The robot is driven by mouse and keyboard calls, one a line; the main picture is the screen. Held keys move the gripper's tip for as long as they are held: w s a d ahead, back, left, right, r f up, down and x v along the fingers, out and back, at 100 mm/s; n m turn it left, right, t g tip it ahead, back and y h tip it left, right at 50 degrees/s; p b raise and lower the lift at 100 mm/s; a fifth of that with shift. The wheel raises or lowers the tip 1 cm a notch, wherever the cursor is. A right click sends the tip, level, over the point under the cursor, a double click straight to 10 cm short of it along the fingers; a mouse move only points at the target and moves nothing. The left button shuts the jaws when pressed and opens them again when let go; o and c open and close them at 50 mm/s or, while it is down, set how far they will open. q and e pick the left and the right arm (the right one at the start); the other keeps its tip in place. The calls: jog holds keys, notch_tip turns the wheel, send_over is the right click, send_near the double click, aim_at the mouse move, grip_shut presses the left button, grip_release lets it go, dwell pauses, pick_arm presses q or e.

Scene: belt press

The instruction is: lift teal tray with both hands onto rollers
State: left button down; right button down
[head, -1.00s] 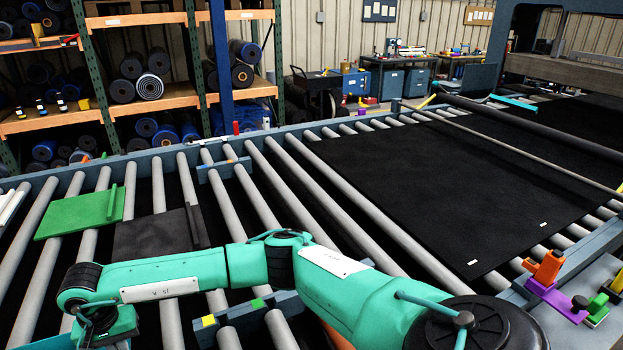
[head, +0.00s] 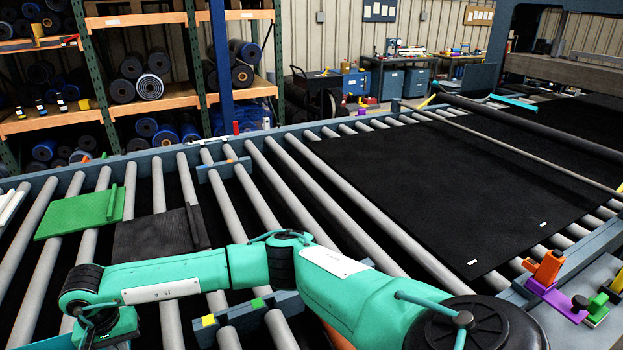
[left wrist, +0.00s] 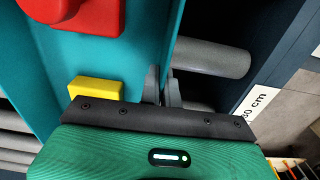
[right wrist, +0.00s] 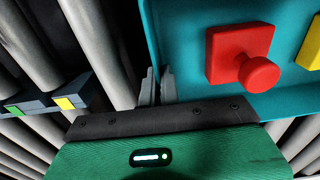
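The teal tray (left wrist: 125,60) fills much of the left wrist view and also shows in the right wrist view (right wrist: 185,25). A red block with a knob (right wrist: 243,58) sits in it, beside a yellow block (left wrist: 95,88). My left gripper (left wrist: 163,90) has its fingers close together, one on each side of the tray's wall, shut on it. My right gripper (right wrist: 157,88) is likewise shut on the wall at its side. The tray's height above the rollers is hard to tell.
Grey rollers (head: 335,212) run across the conveyor. A green mat (head: 75,214), a dark mat (head: 150,236) and a large black sheet (head: 430,180) lie on them. A bracket with yellow and green blocks (right wrist: 40,103) stands near the right gripper. An orange and purple fixture (head: 552,285) is at the right.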

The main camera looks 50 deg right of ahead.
pick_arm(q)
jog(key=shift+w+r, duration=0.1)
jog(key=shift+r, duration=0.05)
jog(key=c, duration=1.6)
grip_release()
jog(key=shift+o, duration=0.2)
jog(key=shift+s+f, duration=0.2)
jog(key=shift+f, duration=0.05)
pick_arm(e)
jog(key=c, duration=2)
grip_release()
jog(key=shift+s+f, duration=0.1)
pick_arm(q)
jog(key=shift+r, duration=0.1)
pick_arm(e)
jog(key=o, duration=0.4)
jog(key=shift+o, duration=0.2)
pick_arm(q)
jog(key=shift+r, duration=0.15)
pick_arm(e)
jog(key=shift+r+p, duration=0.65)
jog(key=shift+r, duration=0.1)
pick_arm(q)
notch_tip(320, 180, up, 7)
jog(key=shift+s, duration=0.1)
